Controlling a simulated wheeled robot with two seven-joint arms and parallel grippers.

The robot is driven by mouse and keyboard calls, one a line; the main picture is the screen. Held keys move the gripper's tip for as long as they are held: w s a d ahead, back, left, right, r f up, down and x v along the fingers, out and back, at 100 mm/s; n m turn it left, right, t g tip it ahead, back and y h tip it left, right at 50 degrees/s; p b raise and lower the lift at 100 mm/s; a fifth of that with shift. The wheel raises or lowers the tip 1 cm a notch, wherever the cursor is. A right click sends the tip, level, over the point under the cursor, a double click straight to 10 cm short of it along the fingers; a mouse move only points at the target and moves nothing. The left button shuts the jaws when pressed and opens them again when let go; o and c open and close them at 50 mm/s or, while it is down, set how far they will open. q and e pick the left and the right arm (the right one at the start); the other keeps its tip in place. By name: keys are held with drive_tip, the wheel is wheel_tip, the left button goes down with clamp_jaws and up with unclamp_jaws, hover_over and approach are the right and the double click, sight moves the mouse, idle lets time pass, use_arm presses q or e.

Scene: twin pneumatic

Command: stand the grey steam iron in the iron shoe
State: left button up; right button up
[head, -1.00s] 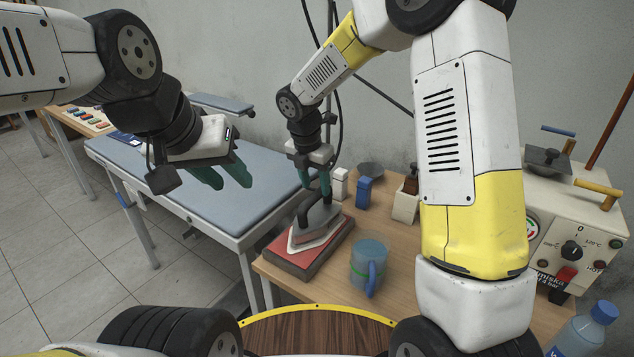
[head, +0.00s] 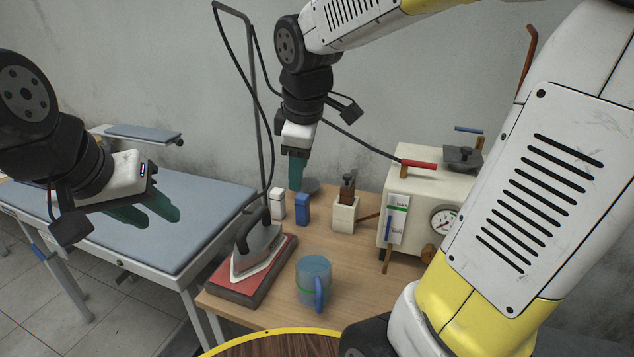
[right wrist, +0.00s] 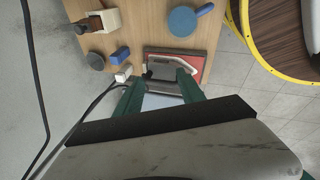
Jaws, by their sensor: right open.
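The grey steam iron (head: 258,246) with a dark handle rests sole-down on a flat red-topped block (head: 225,282), which looks like the iron shoe, on the wooden table. The iron's pale sole edge lies inside the block's outline; whether it is fully seated I cannot tell. My right gripper (head: 297,172) hangs fingers down above and behind the iron, clear of it. In the right wrist view its teal fingers (right wrist: 158,90) are apart and empty, and the iron (right wrist: 160,72) is partly hidden beyond them. My left gripper (head: 145,213) is open and empty over the ironing board.
A blue mug (head: 313,278) stands right of the iron. Behind are a white box (head: 277,203), a blue box (head: 302,210), a holder with a brown-handled tool (head: 345,213) and a cream boiler unit (head: 420,200). A blue-grey ironing board (head: 190,200) lies left. A cable hangs behind the iron.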

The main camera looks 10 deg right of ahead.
drive_tip(key=s+d+r+m+t+y, duration=0.1)
drive_tip(key=s+d+m, duration=0.3)
drive_tip(key=s+m, duration=0.7)
drive_tip(key=shift+m+t+y, duration=0.4)
drive_tip(key=shift+m+t, duration=0.3)
drive_tip(key=shift+m, duration=0.4)
drive_tip(key=shift+d, duration=0.1)
drive_tip(key=shift+c, duration=1.1)
drive_tip(key=shift+d, duration=0.15)
